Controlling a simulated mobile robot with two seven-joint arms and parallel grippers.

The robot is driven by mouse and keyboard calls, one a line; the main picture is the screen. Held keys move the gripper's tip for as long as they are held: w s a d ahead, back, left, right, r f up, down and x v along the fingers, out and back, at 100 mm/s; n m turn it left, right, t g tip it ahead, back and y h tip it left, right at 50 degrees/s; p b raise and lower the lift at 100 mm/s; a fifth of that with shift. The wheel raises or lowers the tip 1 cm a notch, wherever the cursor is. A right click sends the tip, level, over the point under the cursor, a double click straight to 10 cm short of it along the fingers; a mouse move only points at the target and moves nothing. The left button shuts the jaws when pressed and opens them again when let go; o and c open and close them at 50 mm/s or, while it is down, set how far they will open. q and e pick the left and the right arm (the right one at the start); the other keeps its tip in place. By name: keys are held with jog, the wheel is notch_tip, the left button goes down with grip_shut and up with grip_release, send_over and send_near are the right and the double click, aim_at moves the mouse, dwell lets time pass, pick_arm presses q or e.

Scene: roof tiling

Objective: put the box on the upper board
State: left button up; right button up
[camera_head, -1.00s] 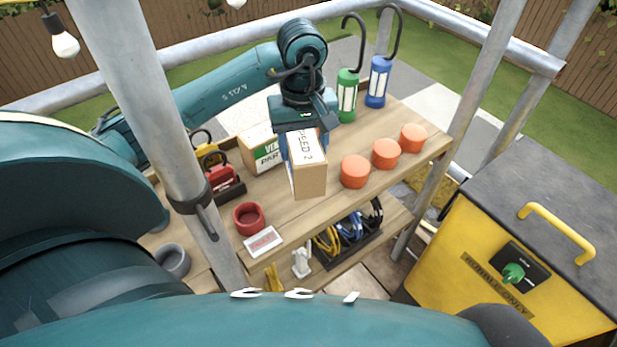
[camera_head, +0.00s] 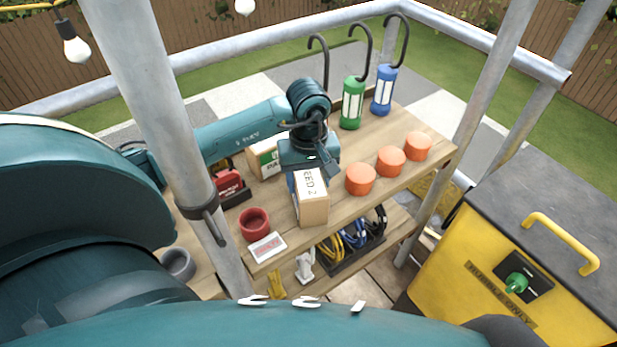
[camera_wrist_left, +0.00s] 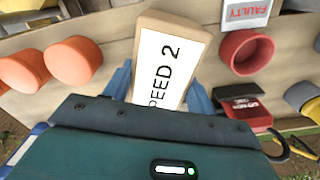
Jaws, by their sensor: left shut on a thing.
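The box (camera_head: 312,205) is a brown carton with a white label reading "SPEED 2". My left gripper (camera_head: 308,170) is shut on it, and the box hangs below the gripper in the head view, over or on the front part of the upper board (camera_head: 345,212). In the left wrist view the box (camera_wrist_left: 168,62) sits between the two blue fingers (camera_wrist_left: 158,88). Whether its underside touches the board is hard to tell. My right gripper is not in view.
Several orange round pieces (camera_head: 391,161) stand right of the box. A red cup (camera_head: 254,224) and a "FAULTY" card (camera_head: 267,247) lie left. Another carton (camera_head: 264,160), a green lamp (camera_head: 352,103) and a blue lamp (camera_head: 383,90) stand behind. Cable coils (camera_head: 352,236) are below.

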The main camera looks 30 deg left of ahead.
pick_arm(q)
jog(key=o, duration=1.5)
jog(key=shift+c, duration=0.2)
notch_tip(320, 180, up, 12)
jog(key=shift+r, duration=0.15)
